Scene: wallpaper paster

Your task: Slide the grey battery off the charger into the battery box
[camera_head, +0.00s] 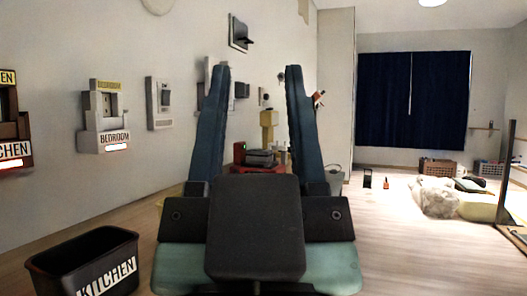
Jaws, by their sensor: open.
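My gripper (256,72) fills the middle of the view, with two long blue fingers spread wide apart and nothing visible between their tips. Beyond the fingers, in the gap, a dark grey block (261,157) sits on or beside a small red unit (239,152). These may be the grey battery and its charger, but they are too small to be sure. The gripper is apart from them. I cannot single out the battery box. The lower part of the red unit is hidden behind my gripper.
A black bin marked KITCHEN (88,262) stands on the floor at lower left. A wall unit marked BEDROOM (103,118) and a brown KITCHEN unit (12,128) hang on the left wall. A pale heap (434,197) lies at right. Floor right of my gripper is mostly clear.

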